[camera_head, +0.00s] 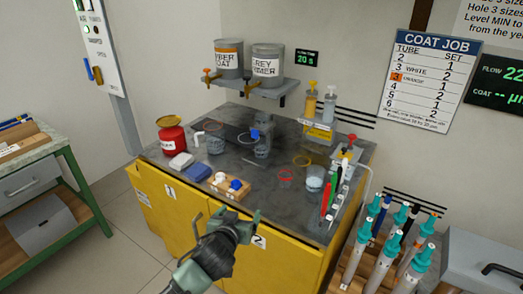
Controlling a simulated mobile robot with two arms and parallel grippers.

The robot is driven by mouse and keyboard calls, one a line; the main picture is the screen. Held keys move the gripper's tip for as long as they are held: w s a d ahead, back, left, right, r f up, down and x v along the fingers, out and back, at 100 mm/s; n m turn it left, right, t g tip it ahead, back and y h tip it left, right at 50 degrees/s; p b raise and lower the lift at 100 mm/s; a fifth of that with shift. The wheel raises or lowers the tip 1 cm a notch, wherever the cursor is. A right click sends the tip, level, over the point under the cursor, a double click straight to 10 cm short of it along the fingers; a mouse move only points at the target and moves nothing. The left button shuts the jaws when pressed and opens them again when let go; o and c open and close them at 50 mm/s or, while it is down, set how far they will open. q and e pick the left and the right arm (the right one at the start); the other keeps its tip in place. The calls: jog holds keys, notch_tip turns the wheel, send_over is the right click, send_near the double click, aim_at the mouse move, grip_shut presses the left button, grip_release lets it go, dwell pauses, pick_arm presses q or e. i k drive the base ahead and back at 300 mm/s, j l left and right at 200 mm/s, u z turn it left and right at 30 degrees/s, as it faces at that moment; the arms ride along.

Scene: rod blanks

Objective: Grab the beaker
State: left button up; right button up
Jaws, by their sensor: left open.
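One beaker (315,180) with pale contents stands toward the right. A red-rimmed clear vessel (285,180) is left of it. I cannot tell which one the task names. My left gripper (238,214) is open and empty at the cabinet's front edge, apart from all of them. My right gripper is out of view.
A red can (172,138) and blue and white pads (190,168) are at the left. A wooden block with knobs (230,188) lies just beyond my gripper. Colored upright pieces (329,195) line the right side. Teal-topped tools (390,240) stand in a rack at lower right.

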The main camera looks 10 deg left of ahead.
aim_at(262, 148)
jog(key=i, duration=1)
